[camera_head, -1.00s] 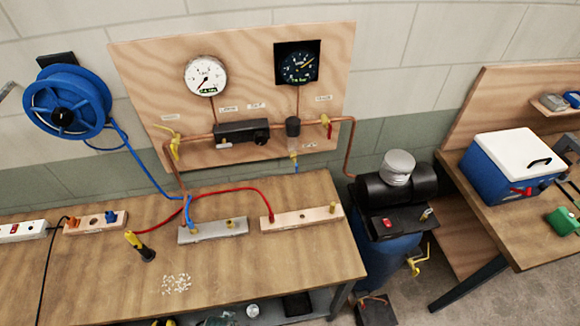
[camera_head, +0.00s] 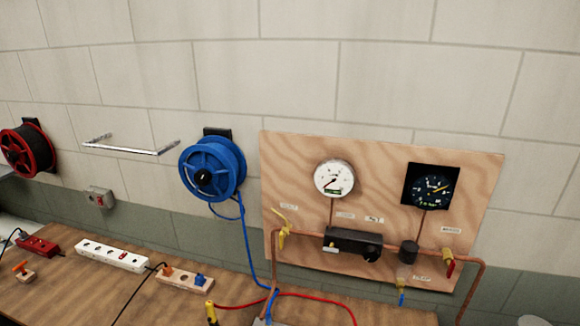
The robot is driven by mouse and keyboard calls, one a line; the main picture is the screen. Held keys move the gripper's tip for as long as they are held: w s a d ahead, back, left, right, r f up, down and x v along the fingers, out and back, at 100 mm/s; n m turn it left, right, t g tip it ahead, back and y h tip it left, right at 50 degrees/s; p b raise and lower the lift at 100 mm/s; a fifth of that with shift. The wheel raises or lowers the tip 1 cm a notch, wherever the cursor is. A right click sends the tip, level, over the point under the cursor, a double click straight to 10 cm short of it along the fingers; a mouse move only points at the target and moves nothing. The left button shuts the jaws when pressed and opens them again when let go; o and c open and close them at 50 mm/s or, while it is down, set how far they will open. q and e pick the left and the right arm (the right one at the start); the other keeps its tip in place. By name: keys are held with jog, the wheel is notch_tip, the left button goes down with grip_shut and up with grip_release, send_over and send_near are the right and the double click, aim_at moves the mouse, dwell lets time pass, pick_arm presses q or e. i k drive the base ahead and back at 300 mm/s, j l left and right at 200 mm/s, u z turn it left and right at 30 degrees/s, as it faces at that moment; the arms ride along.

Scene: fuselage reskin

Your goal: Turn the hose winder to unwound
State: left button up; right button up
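The blue hose winder (camera_head: 212,168) is mounted on the wall, left of the wooden gauge panel, in the head view. It is a round reel with spokes and a black hub knob. A blue hose (camera_head: 245,240) runs down from it to the bench. How much hose is on the reel is too small to tell. Neither of my grippers is in view.
A red reel (camera_head: 27,150) and a metal rail (camera_head: 130,148) are on the wall to the left. The gauge panel (camera_head: 480,170) with two gauges, copper pipes and valves is to the right. The wooden bench (camera_head: 80,290) below holds a white power strip (camera_head: 112,256) and a wooden block with fittings (camera_head: 185,280).

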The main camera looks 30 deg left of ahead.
aim_at(202, 178)
jog(key=u, duration=1.4)
